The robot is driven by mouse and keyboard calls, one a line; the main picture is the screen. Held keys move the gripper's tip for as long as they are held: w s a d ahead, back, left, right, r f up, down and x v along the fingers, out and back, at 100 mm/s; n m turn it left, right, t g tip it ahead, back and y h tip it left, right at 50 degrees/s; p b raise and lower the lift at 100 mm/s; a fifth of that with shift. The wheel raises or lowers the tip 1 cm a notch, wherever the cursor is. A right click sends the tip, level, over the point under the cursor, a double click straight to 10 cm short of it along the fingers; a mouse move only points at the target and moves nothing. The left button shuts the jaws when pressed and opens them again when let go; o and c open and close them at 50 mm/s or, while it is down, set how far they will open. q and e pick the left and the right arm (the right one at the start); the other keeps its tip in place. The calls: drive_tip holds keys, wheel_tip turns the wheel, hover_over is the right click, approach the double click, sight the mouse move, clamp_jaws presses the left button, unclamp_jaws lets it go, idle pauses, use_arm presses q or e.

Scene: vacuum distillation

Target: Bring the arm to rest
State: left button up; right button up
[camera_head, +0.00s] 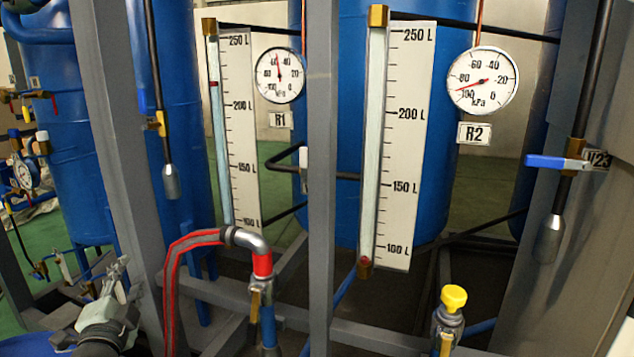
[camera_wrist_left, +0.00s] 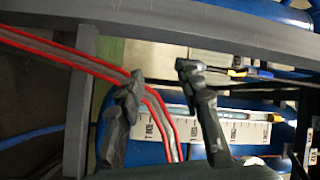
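My left gripper (camera_head: 108,285) is at the lower left of the head view, in front of a grey frame post. In the left wrist view its two dark fingers (camera_wrist_left: 160,88) stand apart, open, with nothing held between them. A grey hose with red stripes (camera_wrist_left: 85,58) passes behind the fingers there. In the head view the hose (camera_head: 172,290) is to the right of the gripper, and they look apart. My right gripper is in neither view.
Grey posts (camera_head: 321,180) stand before blue tanks (camera_head: 350,60). Two level scales (camera_head: 405,130) and gauges R1 (camera_head: 279,75) and R2 (camera_head: 483,80) are behind. A blue-handled valve (camera_head: 557,162) is at right; a yellow-capped fitting (camera_head: 453,298) is lower right.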

use_arm(q)
drive_tip(key=s+d+f+n+g, duration=0.1)
drive_tip(key=s+f+n+g, duration=0.25)
drive_tip(key=s+f, duration=0.55)
drive_tip(key=s+d+f+n+g, duration=0.1)
drive_tip(key=s+f+n+g, duration=0.3)
drive_tip(key=f, duration=1)
drive_tip(key=s+d+f+n+g+h, duration=0.1)
drive_tip(key=s+d+f+g, duration=0.2)
drive_tip(key=s, duration=0.6)
drive_tip(key=s+d+f+n+g+h, duration=0.1)
drive_tip(key=s+d+f+g, duration=0.3)
drive_tip(key=s+f, duration=0.4)
drive_tip(key=shift+s+d+h, duration=0.45)
drive_tip(key=shift+s+h, duration=0.05)
drive_tip(key=shift+s, duration=0.1)
drive_tip(key=shift+g, duration=0.25)
